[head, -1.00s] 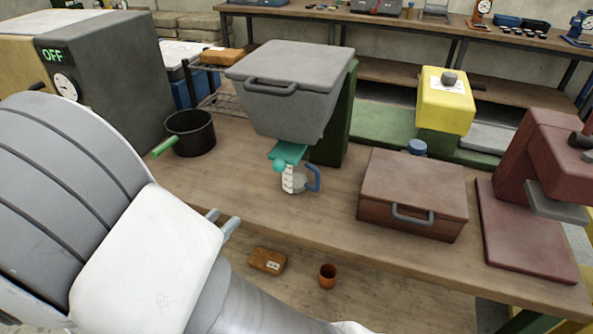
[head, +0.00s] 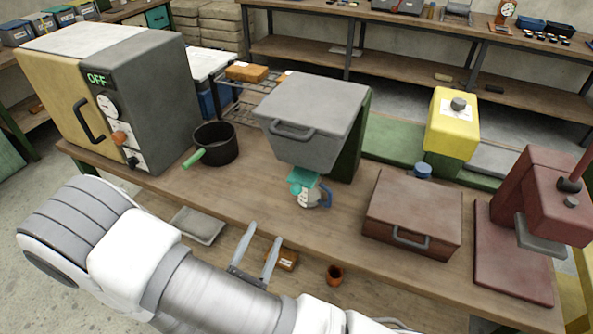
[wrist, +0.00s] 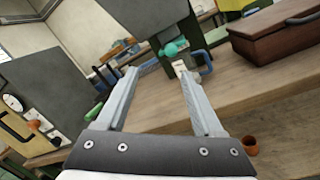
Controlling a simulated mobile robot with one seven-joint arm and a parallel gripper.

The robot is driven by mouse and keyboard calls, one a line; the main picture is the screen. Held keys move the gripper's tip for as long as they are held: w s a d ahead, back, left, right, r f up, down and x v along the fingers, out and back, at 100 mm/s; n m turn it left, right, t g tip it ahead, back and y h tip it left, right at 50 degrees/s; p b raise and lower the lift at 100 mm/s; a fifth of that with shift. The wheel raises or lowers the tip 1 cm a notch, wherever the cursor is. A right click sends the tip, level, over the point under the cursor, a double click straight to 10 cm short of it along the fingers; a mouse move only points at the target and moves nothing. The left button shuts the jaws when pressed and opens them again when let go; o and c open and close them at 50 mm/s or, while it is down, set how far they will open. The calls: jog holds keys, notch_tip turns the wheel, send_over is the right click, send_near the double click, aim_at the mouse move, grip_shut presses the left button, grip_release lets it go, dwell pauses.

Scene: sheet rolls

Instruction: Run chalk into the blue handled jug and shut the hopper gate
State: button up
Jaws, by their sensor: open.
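The grey hopper (head: 310,112) stands on a green post at the middle of the bench. Its teal gate (head: 303,181) is under the hopper's outlet; I cannot tell whether it is open or shut. The clear jug with a blue handle (head: 310,197) stands upright on the bench below the gate. The jug's contents are too small to tell. My gripper (head: 262,240) is open and empty in front of the bench edge, apart from jug and gate. In the wrist view the teal gate knob (wrist: 171,49) and the blue jug handle (wrist: 205,62) show beyond the fingers.
A black pot with a green handle (head: 216,144) stands left of the hopper, beside a grey oven reading OFF (head: 150,110). A brown lidded box (head: 412,215) and a red press (head: 515,250) stand to the right. A brown block (head: 287,259) and an orange cup (head: 334,275) are lower down.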

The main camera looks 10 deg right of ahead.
aim_at(295, 193)
jog(key=w+d+m+p, duration=0.1)
jog(key=w+d+p, duration=0.1)
jog(key=w+d, duration=0.1)
jog(key=w+d+m+y+p, duration=0.1)
jog(key=w+d+p, duration=0.1)
jog(key=w+d, duration=0.2)
jog(key=w+d+m+y+p, duration=0.1)
jog(key=w+d+p, duration=0.1)
jog(key=w, duration=0.4)
jog(key=shift+w+d+f, duration=0.1)
jog(key=shift+w+d, duration=0.3)
jog(key=shift+d, duration=0.3)
grip_shut()
dwell(1.1)
